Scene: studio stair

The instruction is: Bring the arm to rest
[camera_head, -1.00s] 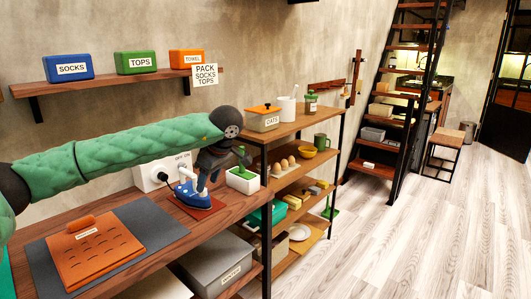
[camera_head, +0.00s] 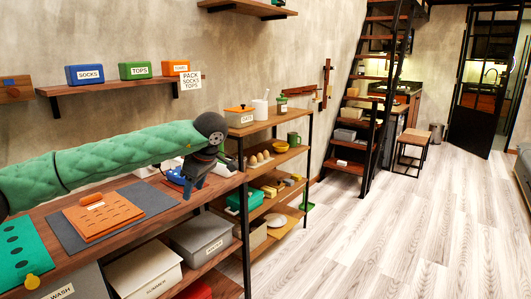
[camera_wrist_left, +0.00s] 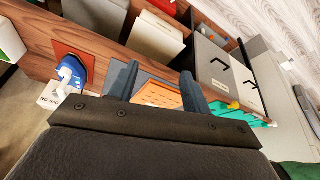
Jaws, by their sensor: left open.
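My left arm in its green quilted sleeve reaches in from the left across the head view. My left gripper (camera_head: 205,185) hangs at its end, near the right end of the wooden worktop (camera_head: 160,225). In the left wrist view its two dark fingers (camera_wrist_left: 158,85) stand apart with nothing held between them. A blue iron (camera_head: 174,176) is partly hidden behind the gripper in the head view. In the left wrist view the iron (camera_wrist_left: 70,76) rests on a red-brown pad, apart from the fingers. My right gripper is not in view.
An orange slotted board (camera_head: 108,217) lies on a grey mat on the worktop. A green board (camera_head: 22,255) is at the left. An open shelf (camera_head: 290,140) with eggs and boxes stands to the right. Bins sit below the worktop. The wooden floor (camera_head: 400,230) is clear.

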